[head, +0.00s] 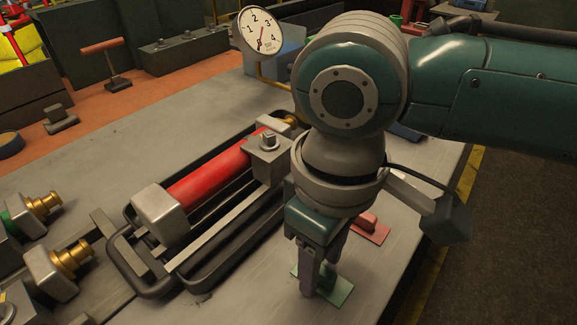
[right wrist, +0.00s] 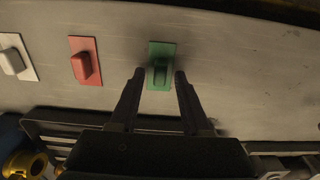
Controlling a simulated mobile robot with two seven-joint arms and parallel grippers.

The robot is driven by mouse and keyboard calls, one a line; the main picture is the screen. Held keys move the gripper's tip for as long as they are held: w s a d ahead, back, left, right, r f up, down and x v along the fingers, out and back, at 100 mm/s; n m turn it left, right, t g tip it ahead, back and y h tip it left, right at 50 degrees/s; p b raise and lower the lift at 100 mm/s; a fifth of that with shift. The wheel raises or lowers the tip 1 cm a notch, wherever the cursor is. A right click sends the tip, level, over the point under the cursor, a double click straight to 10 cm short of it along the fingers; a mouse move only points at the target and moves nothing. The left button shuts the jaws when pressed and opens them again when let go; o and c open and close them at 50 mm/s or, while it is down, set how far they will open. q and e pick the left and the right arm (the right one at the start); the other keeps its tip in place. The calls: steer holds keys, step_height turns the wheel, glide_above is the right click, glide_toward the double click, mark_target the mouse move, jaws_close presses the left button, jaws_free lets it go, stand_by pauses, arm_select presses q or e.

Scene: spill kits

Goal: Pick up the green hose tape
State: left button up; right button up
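The green hose tape (right wrist: 162,72) is a small green block on a flat green plate (right wrist: 161,47) in the right wrist view. In the head view the green plate (head: 338,290) shows on the bench near the front right, partly hidden by my right gripper (head: 318,280). In the right wrist view my right gripper (right wrist: 159,76) is open, with one fingertip to each side of the green block. I cannot tell whether the fingers touch it. My left gripper is not in view.
A red block on a red plate (head: 371,226) lies beyond the green one; a white one (right wrist: 12,61) shows farther left in the wrist view. A pump with a red cylinder (head: 208,176) and gauge (head: 260,32) stands left. The bench edge is right.

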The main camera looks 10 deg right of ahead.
jaws_close()
stand_by(0.5)
